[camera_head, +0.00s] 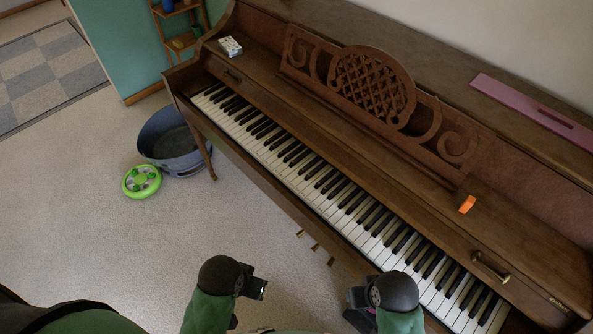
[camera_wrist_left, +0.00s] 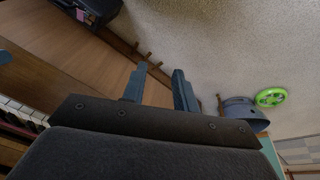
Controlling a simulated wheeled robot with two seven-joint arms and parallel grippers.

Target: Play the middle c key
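The upright piano (camera_head: 300,215) is brown wood and runs diagonally across the head view, with its row of black and white keys (camera_head: 330,190) uncovered. No marking shows which key is middle C. My left gripper (camera_head: 256,284) is in front of the piano, over the floor and apart from the keys. In the left wrist view its two fingers (camera_wrist_left: 157,88) stand apart with nothing between them. Some keys (camera_wrist_left: 22,115) show at the left edge of that view. My right gripper (camera_head: 360,298) is near the front edge of the keyboard's right part; its fingers are too hidden to judge.
A grey-blue tub (camera_head: 170,142) and a green round toy (camera_head: 141,181) are on the floor left of the piano. A small patterned box (camera_head: 230,46), an orange block (camera_head: 467,204) and a pink strip (camera_head: 535,110) lie on the piano. Carpet on the left is largely clear.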

